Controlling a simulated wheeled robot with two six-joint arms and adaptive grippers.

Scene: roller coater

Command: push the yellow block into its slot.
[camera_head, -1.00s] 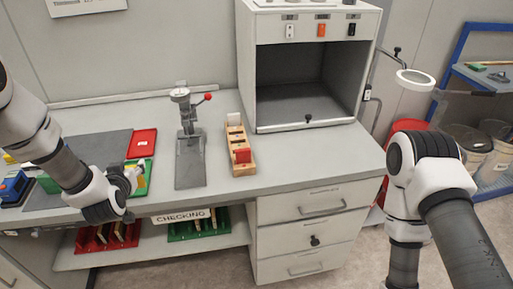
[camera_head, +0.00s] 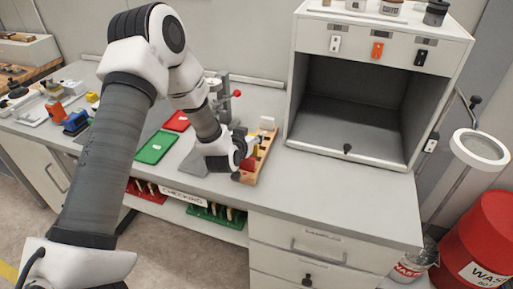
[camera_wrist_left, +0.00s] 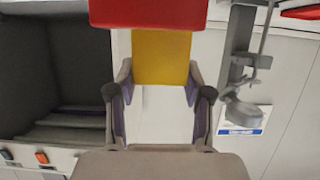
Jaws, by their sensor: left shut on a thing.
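My left gripper (camera_head: 243,151) is at the wooden rack (camera_head: 262,152), seen from above in the head view. In the left wrist view its two fingers (camera_wrist_left: 160,75) are shut on the yellow block (camera_wrist_left: 162,56), one finger on each side. A red block (camera_wrist_left: 150,12) lies just beyond the yellow block in that view. The red block also shows in the rack (camera_head: 247,165), partly behind the gripper. A white block (camera_head: 267,123) stands at the rack's far end. The yellow block's slot and lower edge are hidden, so I cannot tell how deep it sits. My right gripper is out of view.
A grey press (camera_head: 222,86) with a red-knobbed lever stands left of the rack. An open grey cabinet (camera_head: 350,105) stands to the right. A green tray (camera_head: 155,148) and a red tray (camera_head: 178,121) lie left. The counter right of the rack is bare.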

